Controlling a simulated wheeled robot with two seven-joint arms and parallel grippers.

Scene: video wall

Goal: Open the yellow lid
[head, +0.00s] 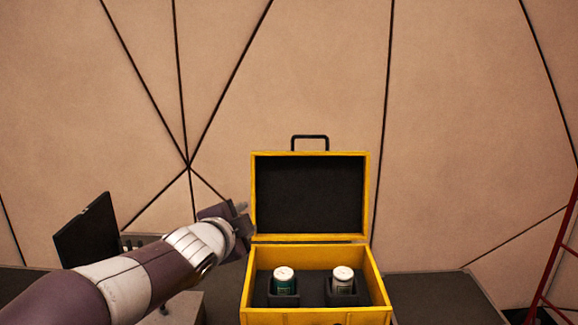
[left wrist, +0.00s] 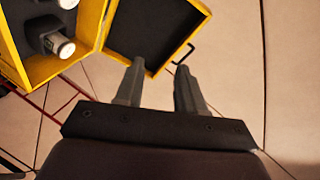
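The yellow lid (head: 310,154) stands upright at the back of the yellow box (head: 316,317), open, with its dark inner face toward me and a black handle (head: 310,137) on its top edge. My left gripper (head: 242,212) is just left of the lid. In the left wrist view its two fingers (left wrist: 160,80) are spread with nothing between them, and the lid (left wrist: 187,40) and handle (left wrist: 184,54) show beyond the fingertips. I cannot tell whether a finger touches the lid. My right gripper is in neither view.
Inside the box, a green-and-white canister (head: 285,281) and a white canister (head: 343,280) sit in dark holders. A black screen (head: 87,232) stands at the left, behind my left arm. A red ladder-like frame (head: 552,262) is at the far right. A panelled wall (head: 450,130) closes the back.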

